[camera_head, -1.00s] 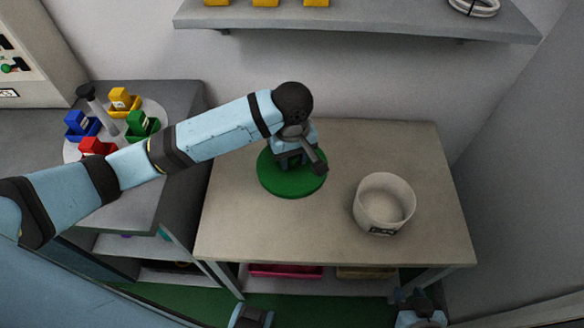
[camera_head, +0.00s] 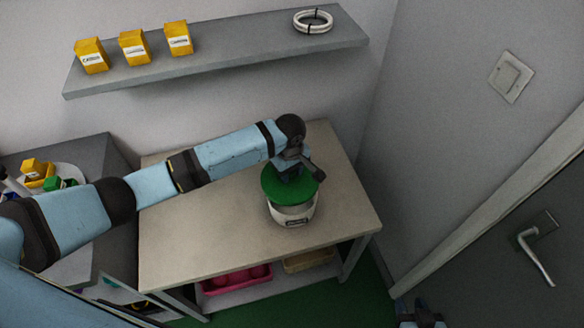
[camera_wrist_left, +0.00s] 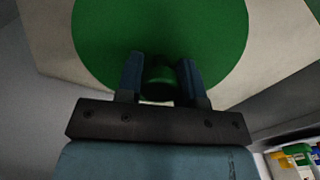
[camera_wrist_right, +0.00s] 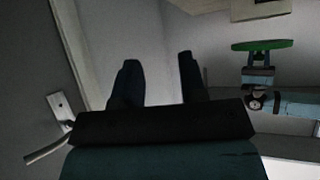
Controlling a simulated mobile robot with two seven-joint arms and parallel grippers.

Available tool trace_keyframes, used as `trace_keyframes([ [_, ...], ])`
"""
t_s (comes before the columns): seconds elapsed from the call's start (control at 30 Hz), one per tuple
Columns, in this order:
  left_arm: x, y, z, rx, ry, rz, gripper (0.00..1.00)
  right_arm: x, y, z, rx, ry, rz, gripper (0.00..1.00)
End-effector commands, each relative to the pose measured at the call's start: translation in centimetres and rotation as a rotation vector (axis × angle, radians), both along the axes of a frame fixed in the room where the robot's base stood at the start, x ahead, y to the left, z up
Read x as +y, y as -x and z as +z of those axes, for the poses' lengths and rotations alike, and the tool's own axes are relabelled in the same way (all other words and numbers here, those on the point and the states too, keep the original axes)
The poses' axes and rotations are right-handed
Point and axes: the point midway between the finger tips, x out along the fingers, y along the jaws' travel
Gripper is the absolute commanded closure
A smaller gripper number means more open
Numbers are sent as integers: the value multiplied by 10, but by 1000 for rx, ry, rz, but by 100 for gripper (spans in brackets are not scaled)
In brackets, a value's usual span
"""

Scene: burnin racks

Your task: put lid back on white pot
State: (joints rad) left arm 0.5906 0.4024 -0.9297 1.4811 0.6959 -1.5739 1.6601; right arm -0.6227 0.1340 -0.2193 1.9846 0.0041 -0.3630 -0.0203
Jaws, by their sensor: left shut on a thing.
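The green round lid (camera_head: 284,190) is held level over the white pot (camera_head: 292,216) in the head view and hides most of its mouth. The pot stands upright on the table, its dark label facing front. My left gripper (camera_head: 291,174) is shut on the lid's knob; the left wrist view shows both fingers (camera_wrist_left: 160,78) around it, with the green disc (camera_wrist_left: 160,30) beyond. In the right wrist view, which looks upside down, a gap shows between the lid (camera_wrist_right: 263,45) and the pot (camera_wrist_right: 260,10). My right gripper (camera_wrist_right: 158,80) is open and empty, away from the table.
The beige table (camera_head: 200,220) is bare left of the pot. A wall shelf (camera_head: 220,55) above holds yellow boxes (camera_head: 135,46) and a white coil (camera_head: 313,20). A pink bin (camera_head: 237,280) sits under the table. A door with a handle (camera_head: 535,250) is at the right.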

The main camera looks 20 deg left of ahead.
Motion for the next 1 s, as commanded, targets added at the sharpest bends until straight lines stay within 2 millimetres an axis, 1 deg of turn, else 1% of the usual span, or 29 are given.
trace_keyframes([
  [0.03, 1, -1, 0, 0, -1, 4, 89, 0, 0, 3, 0, 0, 0, 62],
  [0.1, 2, -1, -2, -1, -1, 6, 89, 0, 0, 3, -1, -1, -1, 62],
  [0.27, 2, -2, -7, -1, -2, 7, 89, 1, 0, -3, 0, -3, -2, 62],
  [0.47, 2, -2, -19, -2, -1, 8, 89, 3, -1, -18, 0, -8, 1, 62],
  [0.83, 2, -2, -47, -3, -2, 6, 89, 10, -2, -53, 2, -16, 15, 62],
  [0.87, 2, -2, -48, -2, -1, 6, 89, 10, -2, -54, 2, -16, 16, 62],
  [0.9, 1, -1, -49, 0, -1, 7, 89, 11, -2, -50, 4, -15, 17, 62],
  [1.0, 2, -2, -57, -1, -1, 8, 89, 11, -2, -50, 3, -15, 18, 62],
])
